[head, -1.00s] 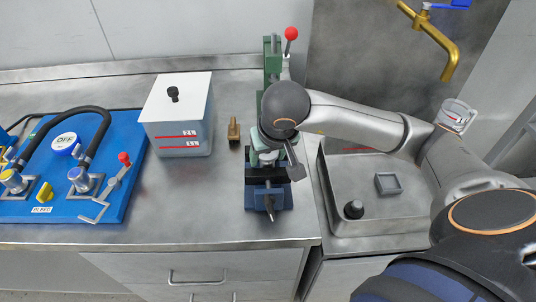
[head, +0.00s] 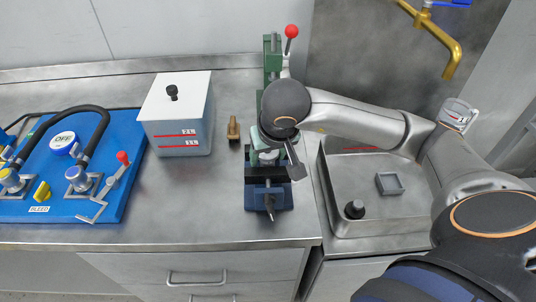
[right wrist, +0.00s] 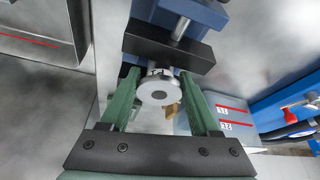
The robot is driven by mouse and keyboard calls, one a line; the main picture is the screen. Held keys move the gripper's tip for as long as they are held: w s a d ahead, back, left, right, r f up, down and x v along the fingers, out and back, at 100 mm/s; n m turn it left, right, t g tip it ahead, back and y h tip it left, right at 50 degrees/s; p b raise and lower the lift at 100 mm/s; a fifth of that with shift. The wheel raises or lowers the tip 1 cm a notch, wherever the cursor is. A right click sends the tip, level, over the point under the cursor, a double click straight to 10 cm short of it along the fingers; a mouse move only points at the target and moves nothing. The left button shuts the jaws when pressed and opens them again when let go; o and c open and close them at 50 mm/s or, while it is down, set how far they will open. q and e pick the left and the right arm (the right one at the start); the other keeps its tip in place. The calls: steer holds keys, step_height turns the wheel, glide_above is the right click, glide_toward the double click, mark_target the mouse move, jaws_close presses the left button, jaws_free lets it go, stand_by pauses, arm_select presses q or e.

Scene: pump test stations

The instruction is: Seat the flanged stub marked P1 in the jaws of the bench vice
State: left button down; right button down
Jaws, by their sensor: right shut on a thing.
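The bench vice (head: 268,197) is dark blue with black jaws and stands near the bench's front edge, below the green press. My right gripper (head: 267,158) points down over its back part. In the right wrist view, the gripper's green fingers (right wrist: 158,92) are shut on the flanged stub (right wrist: 158,90), a light grey round piece with a dark centre. The stub is close beside the vice's black jaw (right wrist: 168,46). I cannot tell whether it touches the jaw or how deep it sits. My left gripper is not in view.
A green press (head: 272,58) with a red-knobbed lever stands behind my right wrist. A brass fitting (head: 233,132) and a lidded grey tank (head: 182,130) are to the left. A blue hose panel (head: 110,195) lies further left. A sink (head: 385,215) is on the right.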

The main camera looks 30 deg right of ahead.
mark_target(268, 153)
jaws_free()
steer(key=shift+d, duration=0.1)
stand_by(0.5)
steer(key=shift+r, duration=0.15)
steer(key=shift+d+r+p, duration=0.1)
steer(key=shift+r+p, duration=0.55)
steer(key=shift+r, duration=0.3)
steer(key=shift+a+r+p, duration=0.2)
steer(key=shift+r+p, duration=1.65)
steer(key=shift+r, duration=1.1)
